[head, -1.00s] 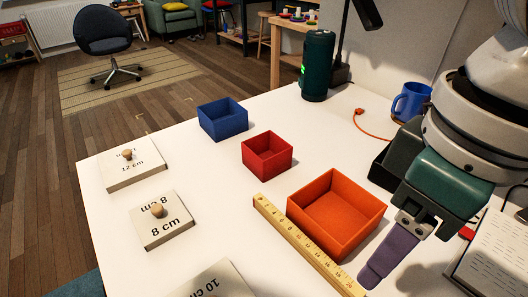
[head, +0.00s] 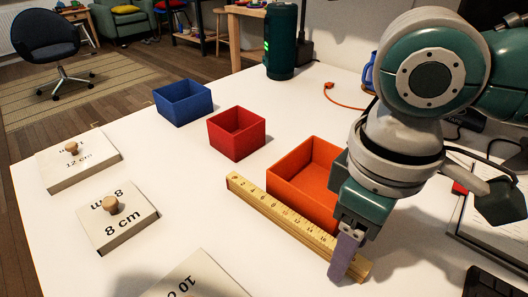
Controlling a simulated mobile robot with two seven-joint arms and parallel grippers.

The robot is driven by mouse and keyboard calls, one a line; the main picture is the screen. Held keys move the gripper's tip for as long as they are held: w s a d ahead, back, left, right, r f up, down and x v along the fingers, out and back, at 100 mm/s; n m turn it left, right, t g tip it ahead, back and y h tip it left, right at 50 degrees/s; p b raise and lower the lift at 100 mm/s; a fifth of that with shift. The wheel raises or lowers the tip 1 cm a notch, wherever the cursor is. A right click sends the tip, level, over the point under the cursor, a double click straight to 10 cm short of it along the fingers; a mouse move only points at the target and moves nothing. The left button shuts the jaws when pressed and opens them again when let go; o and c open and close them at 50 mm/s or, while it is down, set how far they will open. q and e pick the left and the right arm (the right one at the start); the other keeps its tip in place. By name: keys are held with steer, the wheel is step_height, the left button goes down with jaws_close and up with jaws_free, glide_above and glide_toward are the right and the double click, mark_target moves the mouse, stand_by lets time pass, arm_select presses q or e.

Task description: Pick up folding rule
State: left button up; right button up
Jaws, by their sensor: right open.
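The folding rule (head: 278,214) is a yellow wooden strip with dark numbers. It lies on the white table, along the near-left side of the orange box, running from upper left to lower right. My right gripper (head: 344,262) is at the rule's near right end, purple fingers pointing down. It is open, though the fingers overlap in this view and the gap between them is hidden. The fingers cover part of the rule near that end; I cannot tell whether they touch it. My left gripper is out of view.
The orange box (head: 283,188) stands close beside the rule, partly behind my right arm. A red box (head: 236,142) and a blue box (head: 183,110) stand farther back. Knobbed white blocks (head: 117,225) lie at left. A keyboard (head: 490,284) is at lower right.

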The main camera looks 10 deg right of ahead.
steer(key=shift+f, duration=0.15)
jaws_close()
stand_by(0.4)
